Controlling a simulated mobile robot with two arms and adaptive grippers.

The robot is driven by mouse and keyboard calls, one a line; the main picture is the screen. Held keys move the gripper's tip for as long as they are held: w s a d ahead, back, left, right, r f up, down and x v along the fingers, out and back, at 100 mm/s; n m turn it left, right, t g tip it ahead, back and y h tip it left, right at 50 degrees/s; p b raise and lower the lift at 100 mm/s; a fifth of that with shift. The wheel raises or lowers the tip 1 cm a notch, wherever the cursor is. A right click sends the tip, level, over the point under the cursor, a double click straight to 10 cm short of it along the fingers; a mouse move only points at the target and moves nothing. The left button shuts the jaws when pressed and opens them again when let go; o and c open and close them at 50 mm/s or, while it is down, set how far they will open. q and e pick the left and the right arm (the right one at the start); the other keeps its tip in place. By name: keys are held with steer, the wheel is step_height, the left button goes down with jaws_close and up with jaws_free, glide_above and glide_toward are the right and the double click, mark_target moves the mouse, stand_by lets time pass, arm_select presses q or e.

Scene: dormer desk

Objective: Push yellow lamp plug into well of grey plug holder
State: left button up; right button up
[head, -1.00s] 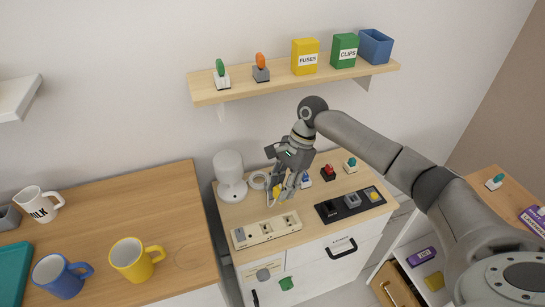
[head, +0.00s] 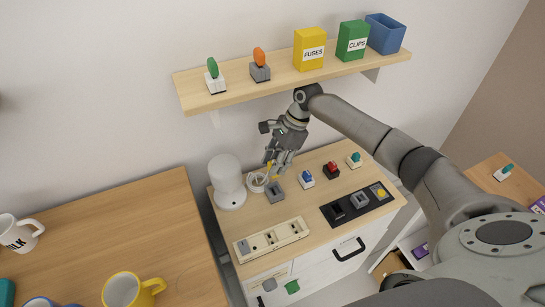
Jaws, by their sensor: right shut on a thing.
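My right gripper (head: 275,168) is shut on the small yellow lamp plug (head: 273,174), largely hidden by the fingers. The grey plug holder (head: 275,192) stands on the wooden cabinet top, just in front of and below the plug in the head view. The plug appears apart from the holder; the exact gap is hard to tell. The white lamp (head: 227,182) stands to the left, with its coiled white cord (head: 257,182) between it and the holder. My left gripper is out of view.
A white socket strip (head: 271,240) lies at the cabinet's front left. Blue (head: 307,177), red (head: 332,168) and teal (head: 354,159) plugs in holders stand along the right. A wooden shelf (head: 225,95) overhangs behind.

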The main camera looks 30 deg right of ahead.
steer(key=shift+s+r, duration=0.1)
steer(key=shift+s, duration=0.05)
steer(key=shift+r+p, duration=0.15)
steer(key=shift+p, duration=0.75)
arm_select(q)
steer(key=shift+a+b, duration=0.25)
steer(key=shift+b, duration=0.65)
arm_select(e)
steer(key=shift+f, duration=3.1)
arm_select(q)
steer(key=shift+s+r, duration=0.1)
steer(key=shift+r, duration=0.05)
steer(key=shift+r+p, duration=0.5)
steer(key=shift+p, duration=0.15)
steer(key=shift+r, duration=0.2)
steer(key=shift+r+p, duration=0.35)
steer(key=shift+p, duration=0.2)
